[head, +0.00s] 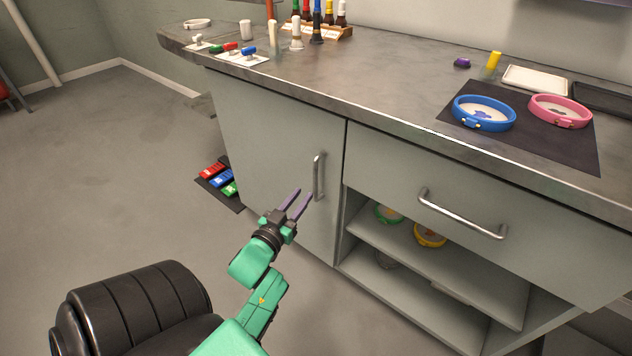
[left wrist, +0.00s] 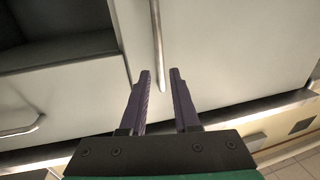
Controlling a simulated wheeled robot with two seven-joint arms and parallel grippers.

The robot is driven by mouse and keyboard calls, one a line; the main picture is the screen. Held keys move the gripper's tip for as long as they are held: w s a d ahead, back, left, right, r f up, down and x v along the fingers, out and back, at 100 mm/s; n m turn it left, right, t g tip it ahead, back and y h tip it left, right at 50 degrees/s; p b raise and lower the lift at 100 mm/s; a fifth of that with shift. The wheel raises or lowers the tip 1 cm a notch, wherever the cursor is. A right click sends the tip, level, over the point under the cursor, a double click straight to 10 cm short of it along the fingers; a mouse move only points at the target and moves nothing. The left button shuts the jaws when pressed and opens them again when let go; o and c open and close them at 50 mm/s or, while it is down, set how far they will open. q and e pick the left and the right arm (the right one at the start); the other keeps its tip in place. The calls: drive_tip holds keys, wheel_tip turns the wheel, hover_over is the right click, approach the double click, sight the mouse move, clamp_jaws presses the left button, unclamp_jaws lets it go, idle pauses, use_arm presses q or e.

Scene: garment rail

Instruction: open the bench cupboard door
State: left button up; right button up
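The bench cupboard door (head: 270,160) is a pale grey panel at the left of the bench front and looks shut. Its upright metal handle (head: 319,177) is near the door's right edge; the handle also shows in the left wrist view (left wrist: 157,45). My left gripper (head: 299,199) is open in front of the door, just left of the handle's lower end in the head view. In the left wrist view the purple fingers (left wrist: 161,75) are apart, with the handle's lower end between or just beyond their tips. I cannot tell whether they touch it. My right gripper is not in view.
A drawer with a horizontal handle (head: 462,214) and open shelves (head: 440,262) are right of the door. A dark mat with coloured blocks (head: 219,180) lies on the floor at the door's left. The benchtop (head: 370,85) overhangs above.

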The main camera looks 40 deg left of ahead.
sight(315, 180)
use_arm(q)
drive_tip(key=b+x, duration=0.1)
drive_tip(key=x, duration=0.7)
drive_tip(key=shift+w+f, duration=0.1)
drive_tip(key=shift+w, duration=0.25)
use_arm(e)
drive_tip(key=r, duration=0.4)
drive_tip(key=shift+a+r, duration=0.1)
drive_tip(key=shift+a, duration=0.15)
use_arm(q)
clamp_jaws()
